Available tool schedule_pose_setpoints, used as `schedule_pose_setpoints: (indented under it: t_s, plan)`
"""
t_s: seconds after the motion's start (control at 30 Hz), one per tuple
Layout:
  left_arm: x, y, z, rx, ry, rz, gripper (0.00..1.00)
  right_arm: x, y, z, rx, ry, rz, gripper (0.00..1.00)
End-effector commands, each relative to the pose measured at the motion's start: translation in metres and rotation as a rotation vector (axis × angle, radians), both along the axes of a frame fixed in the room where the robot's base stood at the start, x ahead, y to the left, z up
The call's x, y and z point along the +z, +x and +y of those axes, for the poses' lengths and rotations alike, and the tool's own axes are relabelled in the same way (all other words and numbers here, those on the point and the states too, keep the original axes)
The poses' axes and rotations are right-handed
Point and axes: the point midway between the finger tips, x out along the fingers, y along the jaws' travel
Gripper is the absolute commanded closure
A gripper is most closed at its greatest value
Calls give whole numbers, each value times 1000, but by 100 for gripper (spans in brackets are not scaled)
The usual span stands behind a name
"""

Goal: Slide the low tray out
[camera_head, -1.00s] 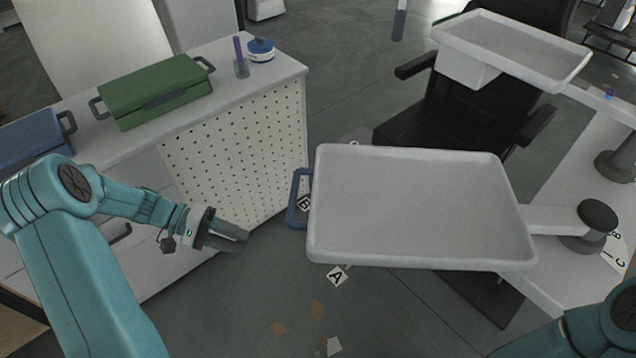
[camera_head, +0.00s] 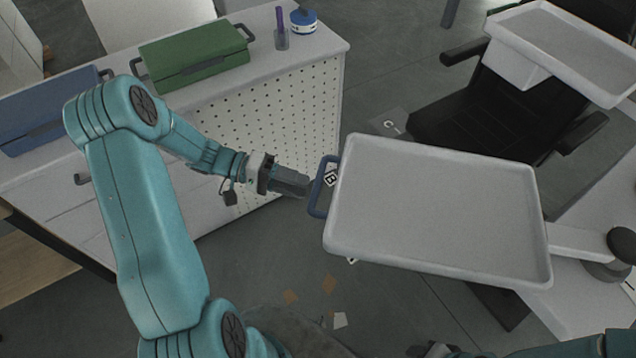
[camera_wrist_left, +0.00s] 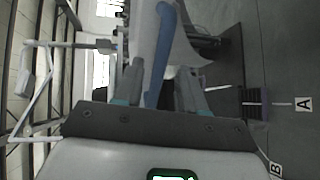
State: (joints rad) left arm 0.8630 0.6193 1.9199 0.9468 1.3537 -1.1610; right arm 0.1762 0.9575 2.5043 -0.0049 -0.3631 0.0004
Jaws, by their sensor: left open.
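The low tray (camera_head: 440,205) is a wide white tray with a raised rim, in the middle of the head view. Its blue handle (camera_head: 321,188) stands out from its left edge. My left gripper (camera_head: 305,186) is open just left of the handle. In the left wrist view the blue handle (camera_wrist_left: 158,55) runs lengthwise between the two fingers of my left gripper (camera_wrist_left: 160,88). Whether a finger touches it I cannot tell. My right arm shows at the bottom right edge of the head view; its fingers cannot be made out.
A second, higher white tray (camera_head: 570,45) is at the top right, near a black chair (camera_head: 480,115). A white counter (camera_head: 310,60) with a perforated side holds a green case (camera_head: 195,58), a blue case (camera_head: 45,115) and a cup. Floor below the tray is mostly clear.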

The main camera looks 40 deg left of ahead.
Motion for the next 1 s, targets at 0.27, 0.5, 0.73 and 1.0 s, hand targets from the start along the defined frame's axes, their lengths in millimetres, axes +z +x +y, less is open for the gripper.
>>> schedule_pose_setpoints:
  t_s: [0.27, 0.5, 0.73, 1.0]
  plan:
    - [-8, 20, -39, -4, -1, -1, 60, 13, 0, 0, 0, 0, 1, 57]
    - [-11, 24, -45, -2, 1, 0, 60, 14, 0, 0, 0, 0, 1, 57]
    - [-11, 24, -45, -2, 1, 0, 89, 14, 0, 0, 0, 0, 1, 57]
    - [-13, 22, -38, -1, 2, -2, 100, 9, 0, 0, 0, 0, 1, 57]
